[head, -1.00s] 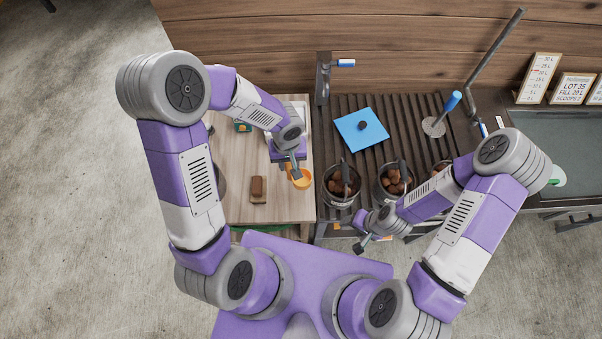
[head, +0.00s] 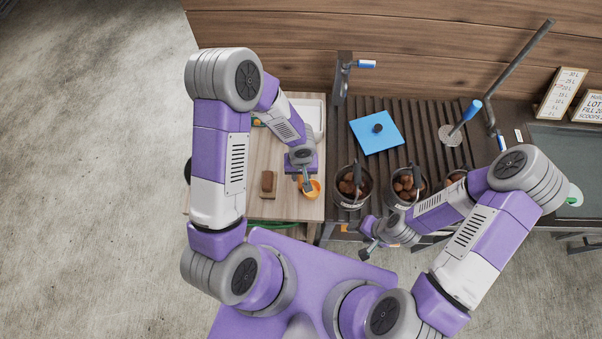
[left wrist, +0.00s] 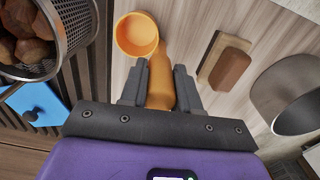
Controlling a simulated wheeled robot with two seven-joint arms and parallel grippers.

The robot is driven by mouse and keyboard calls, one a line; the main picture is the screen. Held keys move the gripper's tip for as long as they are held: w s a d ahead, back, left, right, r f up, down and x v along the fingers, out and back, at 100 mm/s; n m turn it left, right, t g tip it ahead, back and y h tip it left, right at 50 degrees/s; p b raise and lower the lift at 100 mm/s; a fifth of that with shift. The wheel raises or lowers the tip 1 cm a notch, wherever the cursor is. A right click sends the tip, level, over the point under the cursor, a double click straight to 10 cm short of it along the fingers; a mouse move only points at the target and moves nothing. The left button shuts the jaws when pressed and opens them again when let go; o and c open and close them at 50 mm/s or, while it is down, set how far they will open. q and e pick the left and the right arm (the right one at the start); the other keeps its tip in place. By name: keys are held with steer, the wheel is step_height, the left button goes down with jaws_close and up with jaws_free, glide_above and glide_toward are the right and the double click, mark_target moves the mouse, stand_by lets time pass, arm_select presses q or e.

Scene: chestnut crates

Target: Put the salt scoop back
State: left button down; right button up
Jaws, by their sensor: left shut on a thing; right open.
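The orange salt scoop (left wrist: 136,34) has a round bowl and a thick handle. In the left wrist view my left gripper (left wrist: 160,75) is shut on its handle, one finger on each side. In the head view the scoop (head: 312,190) shows beside my left gripper (head: 306,183), over the right front part of the wooden table. Whether the scoop touches the table I cannot tell. My right gripper (head: 370,246) is open and empty near the front edge of the slatted bench, below the baskets.
A brown block on a small board (head: 268,183) lies left of the scoop. Baskets of chestnuts (head: 352,203) stand right of it on the slatted bench (head: 425,120). A blue board with a knob (head: 374,143) lies behind them. A white tray (head: 312,112) is at the table's back.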

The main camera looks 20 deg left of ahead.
arm_select(q)
steer(key=shift+f, duration=0.2)
steer(key=c, duration=0.8)
jaws_free()
steer(key=shift+r, duration=0.1)
